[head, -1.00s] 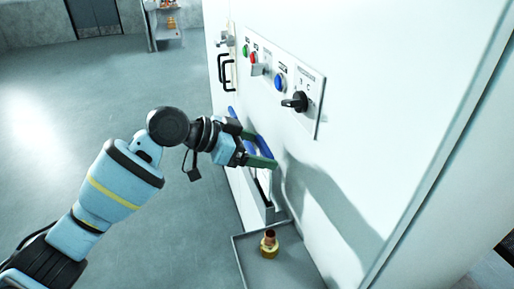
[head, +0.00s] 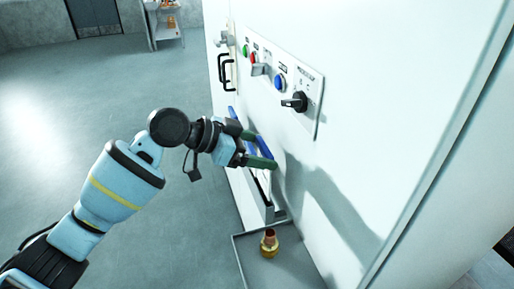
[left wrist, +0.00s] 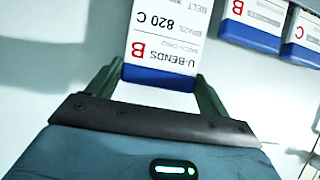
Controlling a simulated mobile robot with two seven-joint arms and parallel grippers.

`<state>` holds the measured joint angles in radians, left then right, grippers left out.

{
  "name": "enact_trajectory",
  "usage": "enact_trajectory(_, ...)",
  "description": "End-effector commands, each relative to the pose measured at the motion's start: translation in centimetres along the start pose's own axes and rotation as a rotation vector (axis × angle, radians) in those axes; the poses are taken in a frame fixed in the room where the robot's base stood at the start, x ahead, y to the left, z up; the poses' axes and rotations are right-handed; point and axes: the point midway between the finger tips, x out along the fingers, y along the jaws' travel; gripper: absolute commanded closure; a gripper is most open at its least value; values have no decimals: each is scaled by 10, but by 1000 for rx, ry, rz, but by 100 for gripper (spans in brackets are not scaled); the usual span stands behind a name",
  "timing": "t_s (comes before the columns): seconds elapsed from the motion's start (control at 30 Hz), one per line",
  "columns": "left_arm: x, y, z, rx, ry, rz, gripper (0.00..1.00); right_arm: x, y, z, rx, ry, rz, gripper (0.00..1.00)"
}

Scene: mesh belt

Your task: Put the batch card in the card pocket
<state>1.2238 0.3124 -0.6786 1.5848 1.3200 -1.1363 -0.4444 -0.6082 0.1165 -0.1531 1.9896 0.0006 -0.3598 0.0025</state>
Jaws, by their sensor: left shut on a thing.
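The batch card (left wrist: 165,42) is white with a blue band along one edge and reads U-BENDS, 820 C and B. My left gripper (left wrist: 160,88) is shut on it at the blue band, with one green finger on each side. In the head view my left gripper (head: 257,148) is close to the white cabinet front, and the card (head: 265,178) hangs below the fingers. A grey pocket (head: 269,213) on the cabinet front sits just under the card. I cannot tell whether the card's lower edge is inside it. My right gripper is out of view.
Two more blue-banded cards (left wrist: 250,32) (left wrist: 305,38) sit beside the held card. A grey tray (head: 290,268) with a brass fitting (head: 269,243) juts out below. A control panel (head: 283,78) with buttons and a black knob is above. Open floor lies left.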

Motion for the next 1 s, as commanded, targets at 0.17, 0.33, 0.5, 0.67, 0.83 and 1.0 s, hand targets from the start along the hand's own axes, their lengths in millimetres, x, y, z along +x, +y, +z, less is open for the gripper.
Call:
enact_trajectory(0.17, 2, 0, 4, -1, 0, 0, 43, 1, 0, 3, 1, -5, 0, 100)
enact_trajectory(0.33, 4, 0, 8, -1, 0, 0, 43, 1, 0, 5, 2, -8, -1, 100)
enact_trajectory(0.5, 6, 0, 11, -1, 0, 0, 43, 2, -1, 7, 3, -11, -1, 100)
enact_trajectory(0.67, 7, 0, 14, -1, 0, 0, 43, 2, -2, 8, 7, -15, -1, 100)
enact_trajectory(0.83, 9, 0, 17, -1, 0, 0, 43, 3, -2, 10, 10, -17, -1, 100)
enact_trajectory(1.0, 10, 0, 20, -1, 1, 0, 43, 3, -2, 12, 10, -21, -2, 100)
